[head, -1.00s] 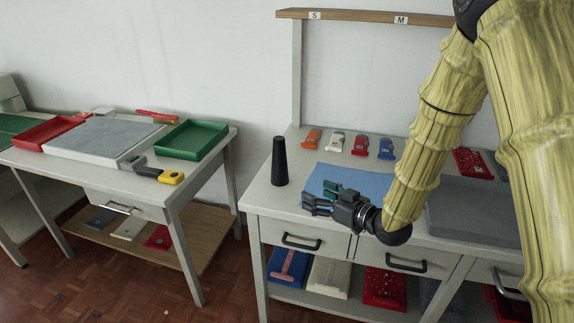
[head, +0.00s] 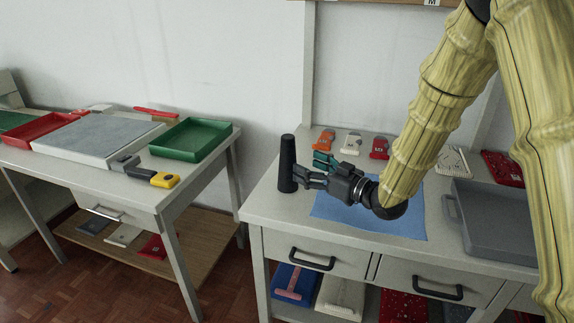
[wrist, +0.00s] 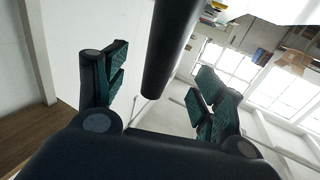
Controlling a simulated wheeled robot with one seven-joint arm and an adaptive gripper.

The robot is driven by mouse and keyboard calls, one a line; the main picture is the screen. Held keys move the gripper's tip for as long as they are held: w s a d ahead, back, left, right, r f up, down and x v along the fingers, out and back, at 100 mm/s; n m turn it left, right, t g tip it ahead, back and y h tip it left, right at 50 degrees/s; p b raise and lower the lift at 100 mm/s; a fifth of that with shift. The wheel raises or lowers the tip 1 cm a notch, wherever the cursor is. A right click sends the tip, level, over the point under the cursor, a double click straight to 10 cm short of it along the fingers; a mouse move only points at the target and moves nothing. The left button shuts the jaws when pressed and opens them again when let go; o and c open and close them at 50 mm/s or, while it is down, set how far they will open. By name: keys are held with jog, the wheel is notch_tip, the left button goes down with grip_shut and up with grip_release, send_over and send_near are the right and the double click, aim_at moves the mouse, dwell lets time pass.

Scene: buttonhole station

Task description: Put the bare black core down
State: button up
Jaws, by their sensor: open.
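The bare black core (head: 287,165) is a dark, slightly tapered cylinder. It stands upright at the left end of the right-hand table (head: 262,207), left of the blue cloth (head: 400,222). My gripper (head: 308,168) is open, with its teal-padded fingers pointing left at the core. In the wrist view the core (wrist: 170,45) shows between the two spread fingers (wrist: 155,90), with space on both sides. I cannot tell whether a finger touches it.
Orange (head: 324,140), white (head: 351,143) and red (head: 380,148) small pieces lie behind the cloth. A grey tray (head: 490,232) sits to the right. A separate table at left carries a green tray (head: 190,139) and a yellow-ended tool (head: 165,180). A gap separates the tables.

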aim_at(295, 160)
jog(key=x, duration=0.2)
jog(key=shift+w+a, duration=0.25)
jog(key=shift+p+x, duration=0.45)
jog(key=shift+x, duration=2.1)
jog(key=shift+s, duration=0.15)
jog(key=shift+c, duration=0.2)
jog(key=c, duration=1)
jog(key=shift+r, duration=0.1)
